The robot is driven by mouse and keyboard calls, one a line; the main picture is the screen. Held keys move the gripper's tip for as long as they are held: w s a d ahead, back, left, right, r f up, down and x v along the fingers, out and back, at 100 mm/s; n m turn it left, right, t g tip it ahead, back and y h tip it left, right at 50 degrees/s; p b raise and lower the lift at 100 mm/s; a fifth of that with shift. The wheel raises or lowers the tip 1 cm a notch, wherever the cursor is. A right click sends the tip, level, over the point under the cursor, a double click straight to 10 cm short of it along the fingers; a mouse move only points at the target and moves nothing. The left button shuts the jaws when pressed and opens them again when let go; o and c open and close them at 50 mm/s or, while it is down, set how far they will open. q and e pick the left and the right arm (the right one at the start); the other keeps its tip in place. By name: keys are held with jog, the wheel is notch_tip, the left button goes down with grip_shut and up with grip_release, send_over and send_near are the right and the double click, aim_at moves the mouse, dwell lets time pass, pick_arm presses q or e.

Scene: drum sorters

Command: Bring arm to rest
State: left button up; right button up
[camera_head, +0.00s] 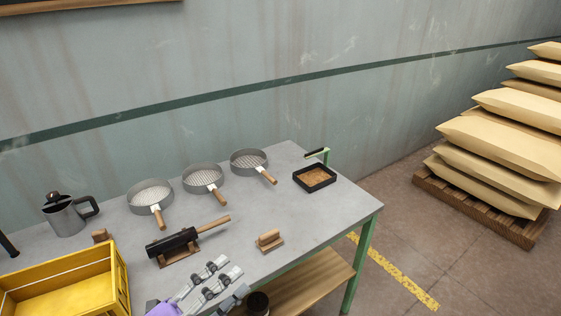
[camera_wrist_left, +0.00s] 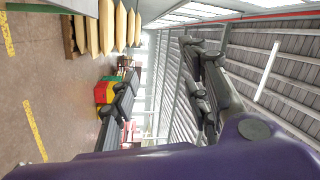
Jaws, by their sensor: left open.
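My left gripper (camera_head: 228,268) is open and empty at the bottom of the head view, over the front part of the grey table (camera_head: 325,215). Its two grey fingers point up and to the right. In the left wrist view the open fingers (camera_wrist_left: 163,75) stand apart with nothing between them, and the view looks sideways across the hall. My purple wrist part shows at the bottom edge of the head view. My right gripper is in neither view.
Three round sieves (camera_head: 203,178) with wooden handles lie along the table's back. A metal jug (camera_head: 66,216), a yellow crate (camera_head: 112,268), a black roller-like tool (camera_head: 173,242), a wooden block (camera_head: 268,240) and a black tray (camera_head: 314,171) stand around. Stacked sacks (camera_head: 500,143) are at right.

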pick_arm(q)
jog(key=s+a+f+n+t+y, duration=0.1)
jog(key=s+a+f+n+y, duration=0.1)
jog(key=a+f+n+y, duration=0.5)
jog(key=s+a+f+n+y, duration=0.3)
jog(key=f+n+y, duration=0.2)
jog(key=f+n, duration=0.45)
jog(key=s+f+n+g+y+p, duration=0.1)
jog(key=s+f+n+g, duration=0.5)
jog(key=s+f, duration=0.7)
jog(key=shift+s+d+f+y, duration=0.15)
jog(key=shift+s+f+y, duration=0.25)
jog(key=shift+s, duration=0.4)
jog(key=shift+w, duration=0.15)
